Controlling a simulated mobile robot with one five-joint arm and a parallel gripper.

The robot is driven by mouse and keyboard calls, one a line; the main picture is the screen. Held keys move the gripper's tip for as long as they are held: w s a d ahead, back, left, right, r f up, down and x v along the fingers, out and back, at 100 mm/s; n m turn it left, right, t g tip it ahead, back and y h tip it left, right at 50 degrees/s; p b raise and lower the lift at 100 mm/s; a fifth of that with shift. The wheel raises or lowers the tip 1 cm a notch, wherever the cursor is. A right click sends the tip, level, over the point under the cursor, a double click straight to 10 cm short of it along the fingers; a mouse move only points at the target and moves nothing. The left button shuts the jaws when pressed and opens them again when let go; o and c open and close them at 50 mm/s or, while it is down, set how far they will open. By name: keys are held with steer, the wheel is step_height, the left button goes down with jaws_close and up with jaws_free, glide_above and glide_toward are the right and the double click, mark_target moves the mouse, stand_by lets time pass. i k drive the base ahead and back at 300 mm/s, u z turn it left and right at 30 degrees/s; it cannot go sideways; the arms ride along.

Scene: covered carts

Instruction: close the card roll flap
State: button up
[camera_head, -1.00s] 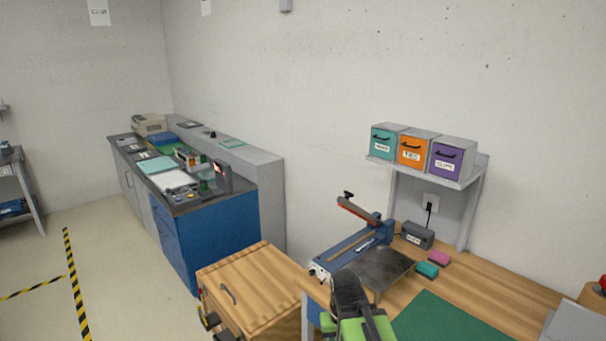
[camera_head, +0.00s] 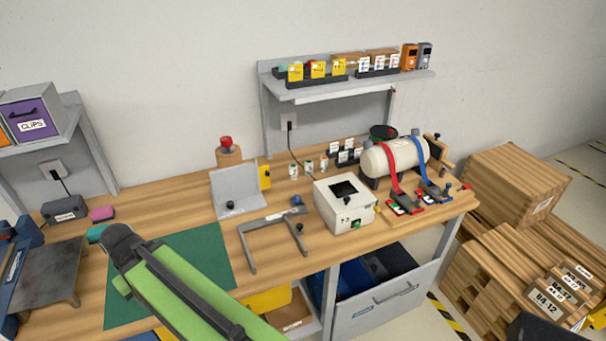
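I cannot pick out a card roll flap in the camera_head view. The wooden lidded cart seen earlier is out of view. My green and black arm reaches up from the bottom over a green mat (camera_head: 205,255) on the workbench (camera_head: 160,207). The end of my arm with the gripper does not show, so its opening is hidden.
The bench holds a grey bracket (camera_head: 238,192), a white box with a dark screen (camera_head: 345,205) and a strapped white cylinder (camera_head: 380,160). A shelf (camera_head: 340,85) stands behind. Wooden crates (camera_head: 515,185) are at the right. An open grey drawer (camera_head: 385,300) sticks out below.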

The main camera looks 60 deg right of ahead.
mark_target(263, 170)
steer(key=z, duration=1.4)
steer(key=k, duration=0.75)
steer(key=u, duration=0.1)
steer(key=i, duration=0.7)
steer(key=u, duration=0.35)
steer(key=k, duration=1.3)
steer(key=u, duration=0.8)
steer(key=i, duration=1.2)
steer(key=u, duration=0.3)
